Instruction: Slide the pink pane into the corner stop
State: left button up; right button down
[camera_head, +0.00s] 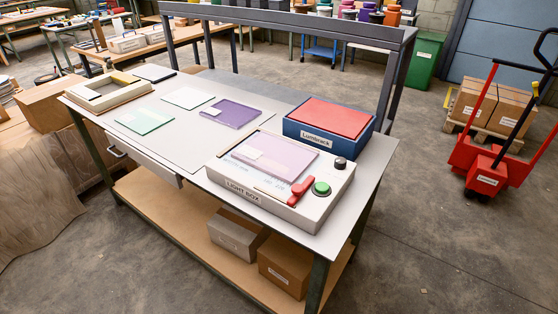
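A pale pink-lilac see-through pane (285,154) lies flat on top of the grey light box (236,187), near the right end of the workbench. A small pale label shows at the pane's left part. A red angled piece (302,187) sits on the light box, close to the pane's near right corner. Neither of my grippers is in view.
A green knob (321,187) and a black knob (340,163) stand up from the light box. Behind it is a blue box with a red top (327,117). Purple (236,113), green (144,120) and whitish (188,98) panes and a cream frame (108,92) lie left.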

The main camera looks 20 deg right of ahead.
aim_at(286, 160)
jog(key=k+l+u, duration=0.1)
jog(key=l+u, duration=0.15)
jog(key=l, duration=0.2)
jog(key=k+l+u, duration=0.2)
jog(key=l, duration=0.2)
jog(key=l+u, duration=0.25)
jog(key=l, duration=0.15)
jog(key=k+l+u, duration=0.25)
jog(key=i+l+u, duration=0.1)
jog(key=l+u, duration=0.3)
jog(key=l, duration=0.35)
jog(key=l+u, duration=0.35)
jog(key=l, duration=0.45)
